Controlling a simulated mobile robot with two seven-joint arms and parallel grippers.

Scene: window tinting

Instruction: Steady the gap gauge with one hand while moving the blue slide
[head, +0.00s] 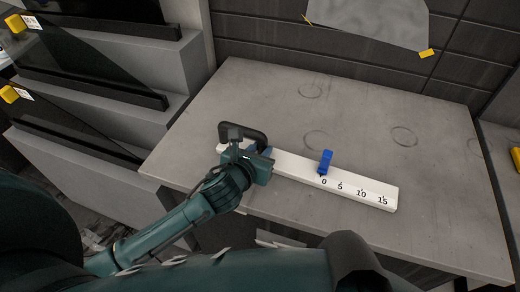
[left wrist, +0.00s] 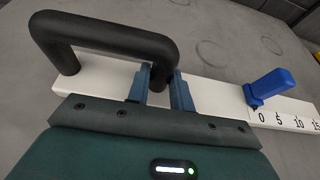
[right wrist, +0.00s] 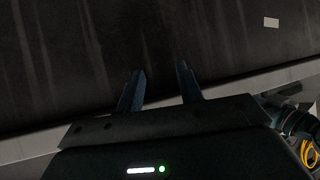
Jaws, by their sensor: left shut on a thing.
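The gap gauge (head: 290,170) is a long white bar lying on the grey table, with a black handle at its left end and a scale marked 0, 5, 10, 15 at its right. The blue slide (head: 325,162) stands on the bar at the 0 mark; it also shows in the left wrist view (left wrist: 268,88). My left gripper (head: 250,150) is shut on the black handle (left wrist: 110,38), near its right leg, in the left wrist view. My right gripper (right wrist: 160,90) is open and empty in the right wrist view, facing a dark panel. It is away from the gauge.
The grey table (head: 250,90) is bare around the gauge, apart from faint ring marks. Grey stepped shelves (head: 90,120) with dark glass panels stand at the left. A grey sheet (head: 365,22) hangs on the dark wall behind. A yellow object (head: 516,158) shows at the right edge.

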